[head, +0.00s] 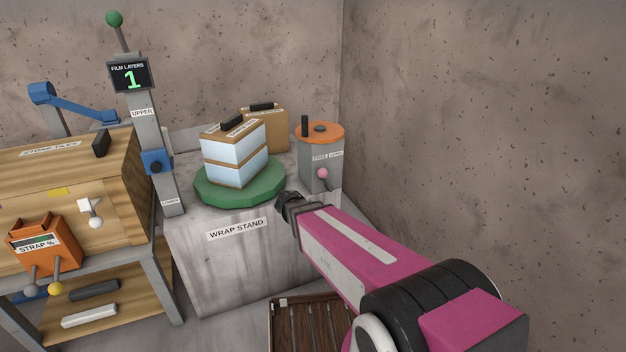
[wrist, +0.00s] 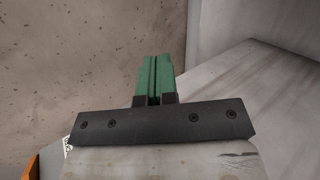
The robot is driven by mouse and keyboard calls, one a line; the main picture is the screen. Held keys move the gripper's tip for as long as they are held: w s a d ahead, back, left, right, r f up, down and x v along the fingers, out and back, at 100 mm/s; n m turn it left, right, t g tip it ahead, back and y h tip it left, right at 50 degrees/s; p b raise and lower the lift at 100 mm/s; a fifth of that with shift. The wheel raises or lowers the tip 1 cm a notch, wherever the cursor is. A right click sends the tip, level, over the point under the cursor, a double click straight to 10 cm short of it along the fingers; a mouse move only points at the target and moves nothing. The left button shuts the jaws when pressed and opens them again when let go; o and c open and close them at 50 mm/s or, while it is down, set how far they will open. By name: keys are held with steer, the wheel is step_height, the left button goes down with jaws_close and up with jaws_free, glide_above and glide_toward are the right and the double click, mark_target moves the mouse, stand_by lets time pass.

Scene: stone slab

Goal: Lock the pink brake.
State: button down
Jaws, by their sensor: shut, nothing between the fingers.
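The box stands at the back right of the stone slab. My gripper (head: 287,199) is just left of and below the knob in the head view, in front of the green turntable. Its fingers barely show there. In the wrist view, the green fingers of my gripper (wrist: 155,75) are together with nothing between them. The knob does not show in the wrist view; an orange edge and a white label show at its lower left.
The green turntable (head: 215,194) bears a wrapped case (head: 222,171). A tan case (head: 271,130) stands behind it. The wrap stand (head: 198,265) has bare stone in front. A mast (head: 142,130) and wooden bench (head: 40,165) are left. Walls close the back and right.

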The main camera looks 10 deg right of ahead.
steer(key=w+a+r+n+t+h, duration=0.1)
steer(key=w+a+r+t+h, duration=0.2)
steer(key=a, duration=0.5)
steer(key=w+a+r+n+t+h, duration=0.1)
steer(key=w+a+r+t+h, duration=0.2)
steer(key=a, duration=0.4)
steer(key=shift+a+r+t+h, duration=0.35)
steer(key=shift+r+t+h, duration=0.15)
steer(key=shift+t+h, duration=0.45)
steer(key=shift+w, duration=0.1)
glide_toward(327, 180)
steer(key=d+r, duration=0.1)
steer(key=w+d+r, duration=0.1)
steer(key=r, duration=0.1)
steer(key=w+d+r, duration=0.1)
steer(key=r, duration=0.1)
steer(key=shift+w, duration=0.25)
